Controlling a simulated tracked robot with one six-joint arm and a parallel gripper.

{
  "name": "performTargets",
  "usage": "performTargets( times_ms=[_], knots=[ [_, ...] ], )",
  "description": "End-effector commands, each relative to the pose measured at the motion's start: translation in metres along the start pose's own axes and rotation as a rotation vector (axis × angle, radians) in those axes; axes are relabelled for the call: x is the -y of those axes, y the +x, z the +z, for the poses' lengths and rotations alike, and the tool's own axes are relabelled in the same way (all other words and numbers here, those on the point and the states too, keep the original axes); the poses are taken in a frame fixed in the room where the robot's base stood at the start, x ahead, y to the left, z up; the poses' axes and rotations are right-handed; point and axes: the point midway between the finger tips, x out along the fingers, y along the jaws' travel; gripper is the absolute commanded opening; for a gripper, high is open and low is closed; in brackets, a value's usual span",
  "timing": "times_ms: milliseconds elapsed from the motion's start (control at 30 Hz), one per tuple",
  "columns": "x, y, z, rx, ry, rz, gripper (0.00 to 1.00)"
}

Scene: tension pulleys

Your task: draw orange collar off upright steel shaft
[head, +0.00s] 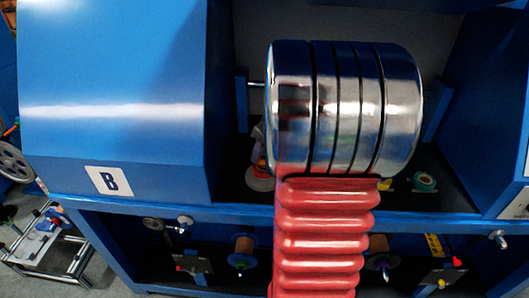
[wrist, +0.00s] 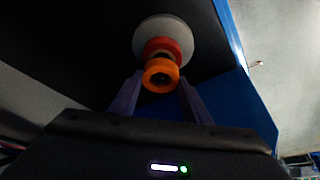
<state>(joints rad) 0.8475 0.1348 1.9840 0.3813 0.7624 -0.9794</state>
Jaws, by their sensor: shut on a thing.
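In the wrist view the orange collar (wrist: 161,68) shows end-on, with a dark centre. Behind it are a red ring (wrist: 162,46) and a wider white disc (wrist: 152,27). The steel shaft is not clearly visible. My gripper (wrist: 160,88) has one finger on each side of the orange collar and is shut on it. The collar looks close against the red ring; I cannot tell whether they touch. In the head view my arm hides my gripper, and a small pale and orange piece (head: 259,180) shows just left of the arm.
A blue cabinet (head: 110,140) marked B stands at the left. A green-and-white ring (head: 424,182) lies on the dark shelf right of my arm. Spools (head: 243,250) and small fittings sit on the lower shelf. A blue panel (wrist: 240,100) is close at right in the wrist view.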

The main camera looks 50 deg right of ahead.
Motion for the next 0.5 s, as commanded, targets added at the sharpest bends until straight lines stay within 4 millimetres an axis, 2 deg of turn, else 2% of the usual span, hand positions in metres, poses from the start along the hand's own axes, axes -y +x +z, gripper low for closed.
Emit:
performTargets(
  times_ms=[500],
  knots=[
    [0.0000,-0.0068,-0.0030,-0.001,0.000,0.001,0.21]
  ],
)
